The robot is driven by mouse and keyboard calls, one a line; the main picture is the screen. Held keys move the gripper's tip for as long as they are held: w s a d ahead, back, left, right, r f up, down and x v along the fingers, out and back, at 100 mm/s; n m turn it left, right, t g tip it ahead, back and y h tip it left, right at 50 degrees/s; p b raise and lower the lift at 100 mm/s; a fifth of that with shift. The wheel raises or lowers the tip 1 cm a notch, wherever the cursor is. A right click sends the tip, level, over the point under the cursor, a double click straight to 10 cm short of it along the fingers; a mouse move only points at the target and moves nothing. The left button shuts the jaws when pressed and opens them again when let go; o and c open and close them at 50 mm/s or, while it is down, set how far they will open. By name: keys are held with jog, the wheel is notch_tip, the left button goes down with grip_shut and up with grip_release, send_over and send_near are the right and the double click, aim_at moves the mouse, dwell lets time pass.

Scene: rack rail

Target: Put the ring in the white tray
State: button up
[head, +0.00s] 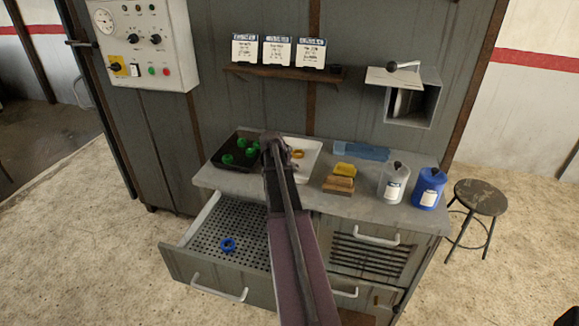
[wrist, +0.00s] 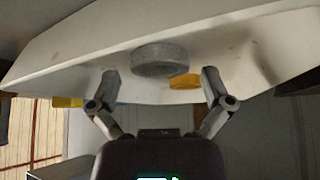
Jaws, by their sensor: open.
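A blue ring (head: 228,243) lies on the perforated floor of the open drawer (head: 205,262) in the head view. The white tray (head: 308,170) is on the worktop, partly hidden behind my arm, with a small orange piece (head: 297,154) in it. In the wrist view the white tray (wrist: 60,72) fills the upper part. A grey round piece (wrist: 160,62) and the orange piece (wrist: 185,82) are in it. My gripper (wrist: 160,77) is open at the tray, its fingers apart on either side of the grey piece in the picture. My fingertips are hidden in the head view.
A black tray (head: 217,163) with several green pieces stands left of the white tray. Yellow and brown blocks (head: 339,185), a white bottle (head: 392,185) and a blue bottle (head: 429,188) stand to the right. The drawer juts out in front.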

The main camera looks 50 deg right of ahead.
jog(key=shift+p+v, duration=1.2)
jog(key=shift+v, duration=0.25)
jog(key=p+v, duration=0.7)
jog(key=v, duration=0.2)
jog(key=shift+r+p, duration=0.15)
jog(key=shift+p, duration=0.2)
jog(key=s+a+f+n+y, duration=0.1)
jog(key=a+n, duration=0.4)
jog(key=a, duration=1)
jog(key=s+a+f+n+y, duration=0.1)
jog(key=s+a+n+y, duration=0.2)
jog(key=a, duration=1.2)
jog(key=s+a+f+n+y, duration=0.1)
jog(key=s+a+n, duration=0.3)
jog(key=a+n, duration=0.5)
jog(key=a+y, duration=0.1)
jog(key=a, duration=0.6)
jog(key=shift+g+y, duration=0.3)
